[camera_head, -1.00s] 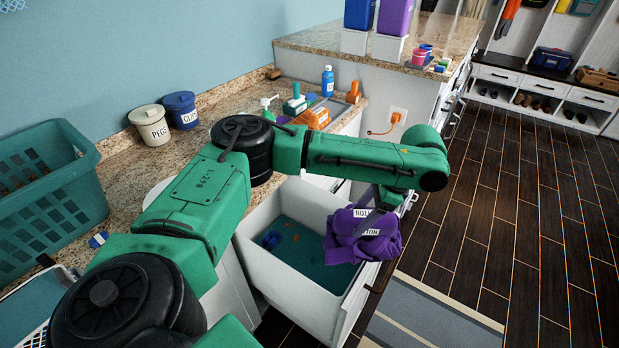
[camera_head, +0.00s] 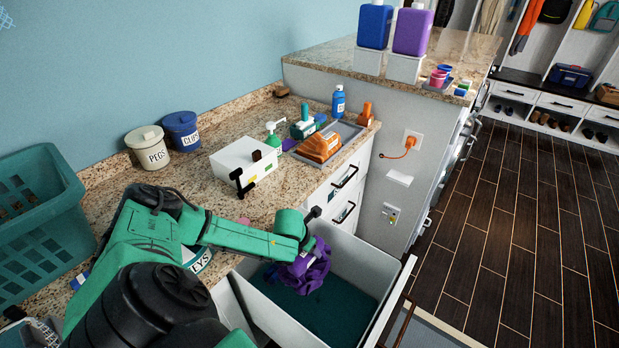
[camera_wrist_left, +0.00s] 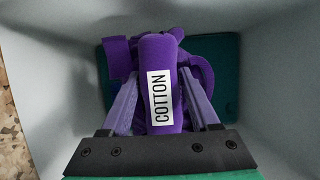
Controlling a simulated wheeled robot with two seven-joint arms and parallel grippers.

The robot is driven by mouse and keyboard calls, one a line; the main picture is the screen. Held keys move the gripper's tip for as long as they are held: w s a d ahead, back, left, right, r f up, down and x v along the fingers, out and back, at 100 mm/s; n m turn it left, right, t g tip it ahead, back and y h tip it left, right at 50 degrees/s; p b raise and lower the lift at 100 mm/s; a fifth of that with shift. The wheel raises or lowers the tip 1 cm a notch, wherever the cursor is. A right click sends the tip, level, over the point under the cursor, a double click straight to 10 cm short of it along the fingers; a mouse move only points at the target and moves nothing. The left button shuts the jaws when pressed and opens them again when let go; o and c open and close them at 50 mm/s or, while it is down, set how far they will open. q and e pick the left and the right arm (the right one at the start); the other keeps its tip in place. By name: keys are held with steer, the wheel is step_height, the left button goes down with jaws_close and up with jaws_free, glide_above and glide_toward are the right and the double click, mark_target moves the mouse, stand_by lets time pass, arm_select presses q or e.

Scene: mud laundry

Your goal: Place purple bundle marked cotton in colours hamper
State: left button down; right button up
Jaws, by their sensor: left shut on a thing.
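The purple bundle (camera_head: 318,264) hangs from my left gripper (camera_head: 300,262), at the back-left part of an open white pull-out hamper (camera_head: 362,257) with a teal bottom. In the left wrist view the bundle (camera_wrist_left: 158,60) sits between the two fingers of the gripper (camera_wrist_left: 158,82), its white COTTON label facing the camera. The hamper's pale walls (camera_wrist_left: 270,70) surround it and the teal bottom (camera_wrist_left: 222,75) lies beneath. I cannot tell whether the bundle touches the bottom. No marking naming the hamper is readable. My right gripper is not in view.
The granite counter (camera_head: 225,203) beside the hamper holds a white box (camera_head: 240,165), a PEGS tin (camera_head: 148,147), a blue tin (camera_head: 182,130) and a teal basket (camera_head: 35,200). A grey tray (camera_head: 350,135) holds brushes. Open dark floor (camera_head: 490,240) lies to the right.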

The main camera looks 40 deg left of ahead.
mark_target(300, 269)
arm_select(q)
step_height(300, 269, down, 16)
steer(key=b, duration=0.2)
steer(key=shift+s+d+b, duration=0.1)
steer(key=shift+b, duration=0.3)
steer(key=c, duration=0.5)
jaws_free()
steer(key=shift+c, duration=0.2)
steer(key=o, duration=0.4)
steer(key=shift+s+r+p, duration=0.15)
steer(key=shift+r+p, duration=0.2)
steer(key=shift+r, duration=0.1)
steer(key=p+v, duration=0.3)
steer(key=v, duration=0.7)
steer(key=shift+s+r, duration=0.1)
steer(key=shift+r, duration=0.15)
steer(key=shift+s+d+r, duration=0.1)
steer(key=shift+r, duration=0.15)
